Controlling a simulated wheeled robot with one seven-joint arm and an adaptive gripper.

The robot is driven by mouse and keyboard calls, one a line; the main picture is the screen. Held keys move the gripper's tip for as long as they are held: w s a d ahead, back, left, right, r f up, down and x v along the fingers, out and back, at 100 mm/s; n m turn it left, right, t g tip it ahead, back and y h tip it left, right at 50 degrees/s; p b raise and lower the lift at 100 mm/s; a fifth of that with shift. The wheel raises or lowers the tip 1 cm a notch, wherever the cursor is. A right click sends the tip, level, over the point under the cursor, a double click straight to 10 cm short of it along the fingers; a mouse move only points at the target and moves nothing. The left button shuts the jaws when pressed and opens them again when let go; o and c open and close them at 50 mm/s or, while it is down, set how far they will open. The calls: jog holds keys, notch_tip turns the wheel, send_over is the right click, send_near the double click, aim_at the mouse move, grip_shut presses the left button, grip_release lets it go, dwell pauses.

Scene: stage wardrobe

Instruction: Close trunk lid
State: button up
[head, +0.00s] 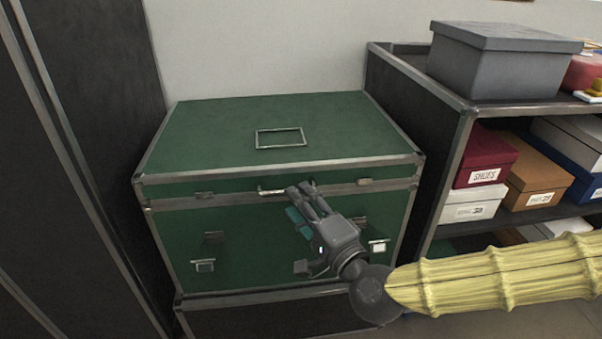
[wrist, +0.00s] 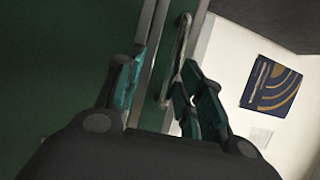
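The green trunk (head: 255,240) with metal edging stands against the wall, and its lid (head: 210,135) lies down over the body. I cannot tell whether a thin gap is left at the seam. A metal handle (head: 270,191) sits at the middle of the lid's front, and a recessed plate (head: 280,138) is on top. My gripper (head: 303,190) is at the front of the trunk, by the handle's right end. In the wrist view my gripper (wrist: 160,88) has its fingers apart, with the handle (wrist: 178,50) between them near the right finger; contact is unclear.
A dark cabinet (head: 90,80) stands close on the left. A shelf (head: 440,95) on the right holds a grey box (head: 495,65) on top and several shoe boxes, including a dark red one (head: 485,160). The pale wall (head: 250,45) is behind the trunk.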

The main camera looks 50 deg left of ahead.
jog(key=shift+r, duration=0.15)
dwell(0.3)
jog(key=v, duration=1.2)
dwell(0.4)
jog(key=s+d+f+h, duration=0.1)
jog(key=d+f+h, duration=0.3)
jog(key=f, duration=0.7)
jog(key=d+f+g+h, duration=0.1)
jog(key=d+f+h, duration=0.1)
jog(key=d+f, duration=0.7)
jog(key=s+d+f+h, duration=0.1)
jog(key=d+f+h, duration=0.2)
jog(key=f, duration=1)
jog(key=s+d+f+n+g+h, duration=0.1)
jog(key=s+d+f+h, duration=0.3)
jog(key=d, duration=0.7)
jog(key=d+f+g+h+p, duration=0.15)
jog(key=d+f, duration=0.35)
jog(key=d, duration=0.7)
jog(key=s+d+f+n+h, duration=0.15)
jog(key=d+f+h, duration=0.3)
jog(key=d, duration=0.65)
notch_tip(320, 180, up, 37)
jog(key=p, duration=3.7)
jog(key=shift+s+a+m+y, duration=0.25)
jog(key=shift+s+m+y, duration=0.15)
jog(key=shift+s, duration=0.1)
